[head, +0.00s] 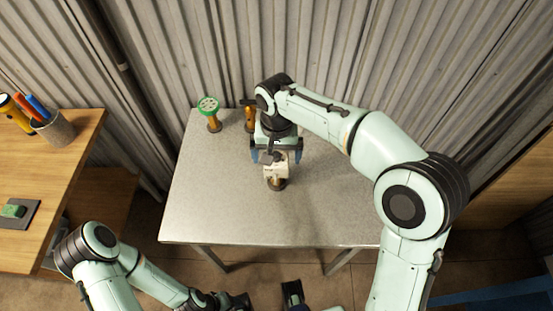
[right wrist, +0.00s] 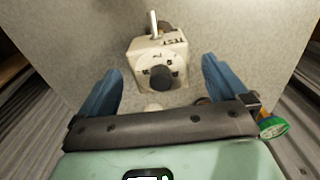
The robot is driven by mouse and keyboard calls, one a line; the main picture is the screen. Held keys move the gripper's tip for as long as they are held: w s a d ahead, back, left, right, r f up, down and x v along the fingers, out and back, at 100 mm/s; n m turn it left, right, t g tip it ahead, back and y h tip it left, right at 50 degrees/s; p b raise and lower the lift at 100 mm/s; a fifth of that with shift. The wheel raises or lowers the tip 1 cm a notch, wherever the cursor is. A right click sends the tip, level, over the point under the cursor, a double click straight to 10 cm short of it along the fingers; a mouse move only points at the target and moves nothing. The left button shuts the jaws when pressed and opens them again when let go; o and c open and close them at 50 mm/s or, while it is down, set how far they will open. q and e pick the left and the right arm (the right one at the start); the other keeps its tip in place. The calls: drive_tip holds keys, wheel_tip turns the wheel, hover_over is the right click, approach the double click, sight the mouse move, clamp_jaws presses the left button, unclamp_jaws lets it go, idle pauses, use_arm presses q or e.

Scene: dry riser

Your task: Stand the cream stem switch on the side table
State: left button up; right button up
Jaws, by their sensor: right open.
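The cream stem switch (head: 277,171) is a small cream box with dark markings, a black knob and a dark round foot. It looks upright at the middle of the grey-topped table (head: 210,205). It also shows in the right wrist view (right wrist: 146,47), with a pale lever on its far side. My right gripper (head: 276,156) is above and behind it, open. In the right wrist view its blue fingers (right wrist: 160,84) are spread to either side of the near part of the box, with gaps showing. My left arm is low at the left; its gripper is unclear at the bottom edge.
A brass fitting with a green wheel (head: 209,107) stands at the table's back left. Another brass fitting (head: 249,119) is partly hidden by my right arm. A wooden bench (head: 75,150) at the left holds a cup of tools (head: 55,131). A corrugated wall is close behind.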

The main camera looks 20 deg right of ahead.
wheel_tip(320, 180, up, 8)
drive_tip(key=shift+r+p, duration=0.15)
drive_tip(key=shift+p, duration=0.55)
